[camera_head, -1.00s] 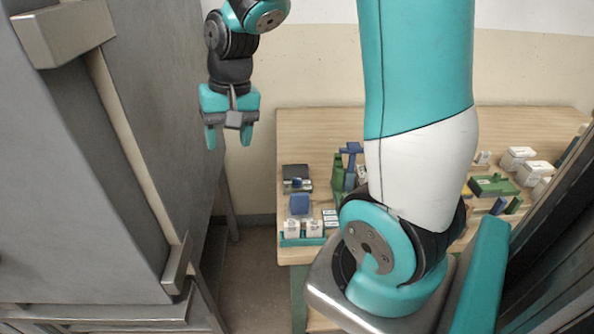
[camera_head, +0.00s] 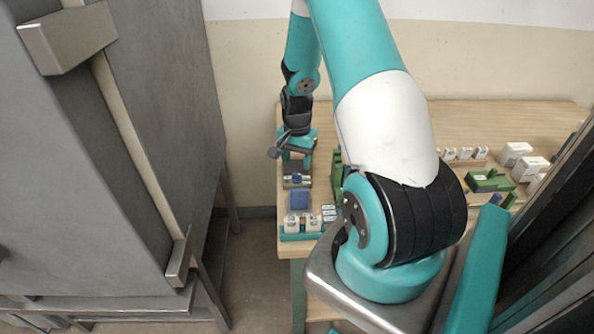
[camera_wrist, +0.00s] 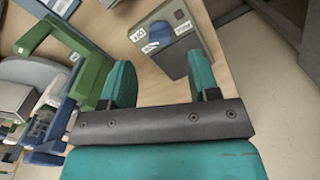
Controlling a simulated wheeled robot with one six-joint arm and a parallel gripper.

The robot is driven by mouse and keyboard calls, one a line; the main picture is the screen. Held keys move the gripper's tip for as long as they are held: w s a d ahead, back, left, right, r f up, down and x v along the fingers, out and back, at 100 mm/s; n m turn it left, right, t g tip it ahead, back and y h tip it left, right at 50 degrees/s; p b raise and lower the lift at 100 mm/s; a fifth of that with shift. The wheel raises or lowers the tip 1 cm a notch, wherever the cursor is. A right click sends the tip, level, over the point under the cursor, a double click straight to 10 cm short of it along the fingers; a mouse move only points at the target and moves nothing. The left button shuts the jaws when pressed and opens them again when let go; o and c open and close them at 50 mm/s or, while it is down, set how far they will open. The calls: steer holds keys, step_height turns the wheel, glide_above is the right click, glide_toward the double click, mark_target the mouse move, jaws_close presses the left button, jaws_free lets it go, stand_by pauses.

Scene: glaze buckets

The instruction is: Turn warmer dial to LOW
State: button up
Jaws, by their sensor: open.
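The warmer is a small grey box (camera_wrist: 184,50) with a round blue dial (camera_wrist: 160,33) and white labels on its face, at the top of the wrist view. One label beside the dial seems to read LO, but the dial's pointing is too small to tell. In the head view the warmer (camera_head: 297,168) sits near the table's left end, its dial (camera_head: 296,179) facing front. My gripper (camera_wrist: 161,76) is open and empty, its two teal fingers apart and pointing toward the warmer. In the head view my gripper (camera_head: 296,160) is just above and behind the warmer, partly overlapping it.
A blue block (camera_head: 299,201) and a teal tray of white containers (camera_head: 303,236) stand in front of the warmer on the wooden table (camera_head: 480,118). A green frame (camera_wrist: 92,78) stands beside my left finger in the wrist view. A tall grey cabinet (camera_head: 110,160) is at left.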

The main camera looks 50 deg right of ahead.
mark_target(297, 174)
step_height(297, 174, down, 5)
steer(key=shift+f, duration=0.15)
steer(key=c, duration=0.9)
